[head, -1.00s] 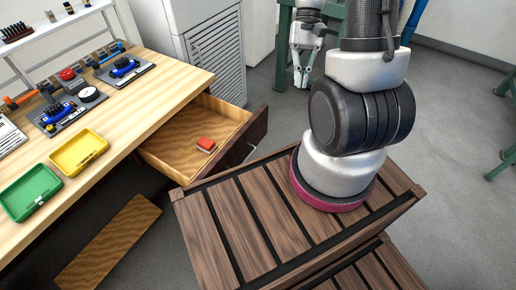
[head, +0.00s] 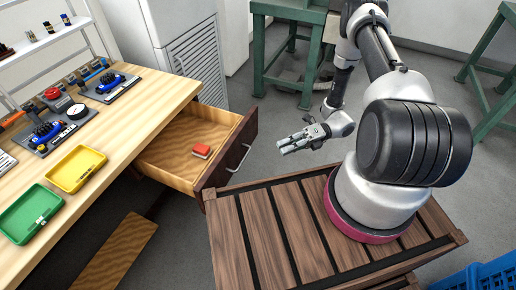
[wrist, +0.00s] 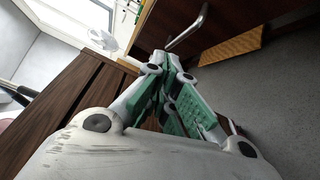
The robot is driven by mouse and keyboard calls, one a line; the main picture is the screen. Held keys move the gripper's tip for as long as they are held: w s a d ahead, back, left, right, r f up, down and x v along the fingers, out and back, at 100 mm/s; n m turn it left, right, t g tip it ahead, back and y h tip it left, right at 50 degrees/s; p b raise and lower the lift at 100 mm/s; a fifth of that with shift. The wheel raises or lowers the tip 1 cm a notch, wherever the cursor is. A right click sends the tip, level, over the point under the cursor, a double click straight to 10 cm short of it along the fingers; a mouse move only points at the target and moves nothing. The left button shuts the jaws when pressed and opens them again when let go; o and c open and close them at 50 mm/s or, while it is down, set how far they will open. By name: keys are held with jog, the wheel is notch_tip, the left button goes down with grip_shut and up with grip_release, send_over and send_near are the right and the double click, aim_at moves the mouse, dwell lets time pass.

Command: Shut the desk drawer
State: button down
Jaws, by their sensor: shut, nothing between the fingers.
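The desk drawer (head: 165,182) is pulled out from under the light wood desk top (head: 160,100). A small red block (head: 201,151) lies inside it. Its dark front carries a metal handle (head: 238,158), which also shows in the wrist view (wrist: 187,30). My gripper (head: 284,146) is to the right of the drawer front in the head view, apart from it, with its fingers pointing left toward it. In the wrist view my gripper (wrist: 165,58) is shut and empty, and its fingertips appear just below the handle; I cannot tell the gap.
A green tray (head: 38,222) and a yellow tray (head: 75,185) lie on the desk with several blue tools. My slatted wooden base is close to the drawer's near corner. Green-legged tables (head: 290,50) stand behind; a blue crate (head: 480,277) is at lower right.

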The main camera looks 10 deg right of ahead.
jog(key=w+r+m+t, duration=0.1)
jog(key=m, duration=0.2)
send_near(233, 148)
jog(key=s+a, duration=0.1)
jog(key=s, duration=0.3)
jog(key=shift+m+y, duration=0.3)
jog(key=shift+w+a+f, duration=0.1)
jog(key=shift+w+a, duration=0.3)
jog(key=shift+a, duration=0.3)
jog(key=shift+w+a+f, duration=0.1)
jog(key=shift+w+a, duration=0.35)
jog(key=shift+a, duration=0.2)
jog(key=shift+w+a+f, duration=0.1)
jog(key=shift+w+a, duration=0.3)
jog(key=shift+a, duration=0.3)
jog(key=shift+w+a, duration=0.35)
jog(key=shift+a, duration=0.15)
jog(key=w+a, duration=1.6)
jog(key=a, duration=0.4)
jog(key=shift+r, duration=0.15)
